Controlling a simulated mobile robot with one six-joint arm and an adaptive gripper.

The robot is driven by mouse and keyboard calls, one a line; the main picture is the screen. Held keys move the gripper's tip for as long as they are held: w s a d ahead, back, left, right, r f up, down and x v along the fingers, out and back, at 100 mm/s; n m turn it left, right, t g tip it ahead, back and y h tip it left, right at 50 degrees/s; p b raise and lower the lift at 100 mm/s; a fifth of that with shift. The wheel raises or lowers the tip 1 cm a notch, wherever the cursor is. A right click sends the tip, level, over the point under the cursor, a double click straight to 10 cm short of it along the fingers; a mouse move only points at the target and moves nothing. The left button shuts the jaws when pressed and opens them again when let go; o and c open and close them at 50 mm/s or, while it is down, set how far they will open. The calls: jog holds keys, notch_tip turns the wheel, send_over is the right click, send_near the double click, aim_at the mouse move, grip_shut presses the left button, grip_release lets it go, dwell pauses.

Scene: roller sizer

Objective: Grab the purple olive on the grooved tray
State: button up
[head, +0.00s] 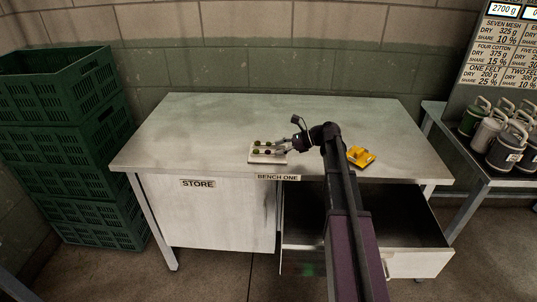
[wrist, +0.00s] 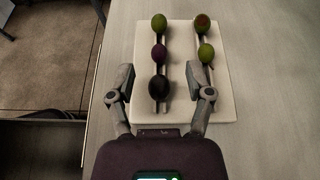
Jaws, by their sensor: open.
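The white grooved tray (wrist: 181,70) lies on the bench and holds several olives in two grooves. The purple olive (wrist: 158,54) is the middle one in the left groove, just beyond my fingertips. A green olive (wrist: 159,22) is beyond it, and a black olive (wrist: 159,88) is on the near side. The right groove has a green olive with a reddish patch (wrist: 202,22) and a green olive (wrist: 206,53). My gripper (wrist: 160,80) is open and empty, its fingers spread on both sides of the black olive. In the head view, the tray (head: 265,160) sits at the bench's front edge.
The bench top (head: 220,120) is mostly clear. A yellow object (head: 361,157) lies right of my arm. An open drawer (head: 415,262) juts out below the front right. Green crates (head: 75,150) are stacked left. Several lidded canisters (head: 492,130) stand on a side table.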

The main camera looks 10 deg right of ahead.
aim_at(271, 156)
jog(key=shift+b+x, duration=0.5)
jog(key=shift+x, duration=1.2)
jog(key=shift+s, duration=0.1)
jog(key=shift+c, duration=0.2)
jog(key=c, duration=0.7)
